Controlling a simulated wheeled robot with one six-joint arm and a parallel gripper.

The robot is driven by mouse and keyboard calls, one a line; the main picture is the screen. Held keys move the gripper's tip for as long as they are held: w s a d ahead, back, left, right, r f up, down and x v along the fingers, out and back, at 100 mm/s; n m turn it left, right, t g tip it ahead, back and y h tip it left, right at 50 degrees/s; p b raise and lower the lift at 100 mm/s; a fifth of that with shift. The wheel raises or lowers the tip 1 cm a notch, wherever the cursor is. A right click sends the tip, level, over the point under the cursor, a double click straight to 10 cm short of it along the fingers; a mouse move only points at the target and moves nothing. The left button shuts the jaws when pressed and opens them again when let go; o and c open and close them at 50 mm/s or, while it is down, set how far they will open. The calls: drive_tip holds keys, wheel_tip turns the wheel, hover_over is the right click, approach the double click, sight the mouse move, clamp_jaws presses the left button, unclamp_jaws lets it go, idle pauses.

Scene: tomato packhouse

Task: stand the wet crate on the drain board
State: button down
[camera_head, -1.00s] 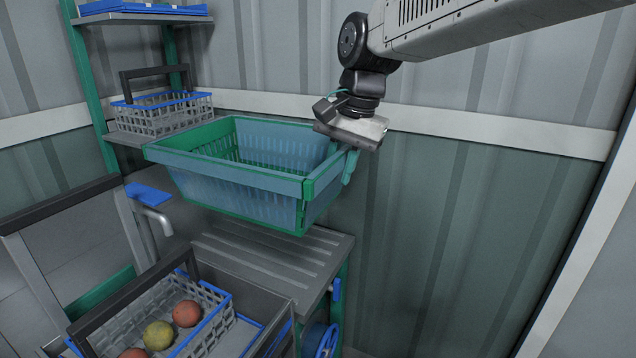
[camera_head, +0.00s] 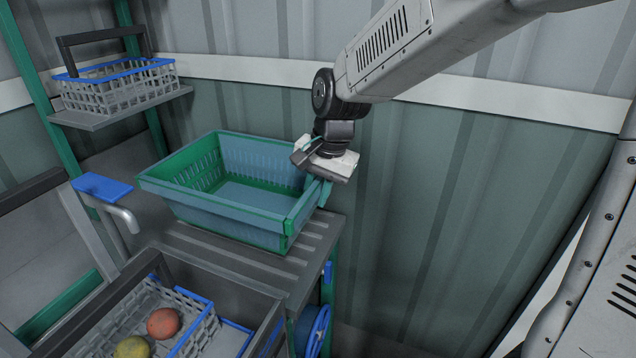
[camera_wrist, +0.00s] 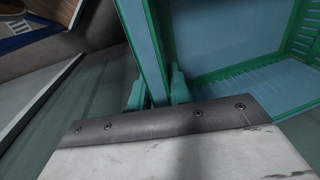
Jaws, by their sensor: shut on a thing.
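The crate (camera_head: 225,218) is green and pale blue, with slotted walls, and looks empty. It is upright, at or just above the grey ridged drain board (camera_head: 318,245); I cannot tell whether its base touches. My gripper (camera_head: 322,188) is shut on the crate's right-hand rim. In the wrist view the green fingers of my gripper (camera_wrist: 157,92) close on either side of the rim, and the crate's inside (camera_wrist: 240,35) shows to the right. The crate hides much of the board's back part.
A sink (camera_head: 262,330) in front of the board holds a grey basket (camera_head: 205,335) with tomatoes. A tap with a blue lever (camera_head: 102,187) stands to the left. Another basket (camera_head: 120,92) sits on a shelf at the back left. The corrugated wall (camera_head: 440,180) is close behind.

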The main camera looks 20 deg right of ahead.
wheel_tip(320, 180, down, 6)
idle(0.5)
drive_tip(key=shift+s+f, duration=0.15)
drive_tip(key=shift+f, duration=0.4)
idle(1.5)
drive_tip(key=c, duration=1.2)
unclamp_jaws()
drive_tip(key=c, duration=0.3)
drive_tip(key=shift+c, duration=0.2)
drive_tip(key=shift+r, duration=3.45)
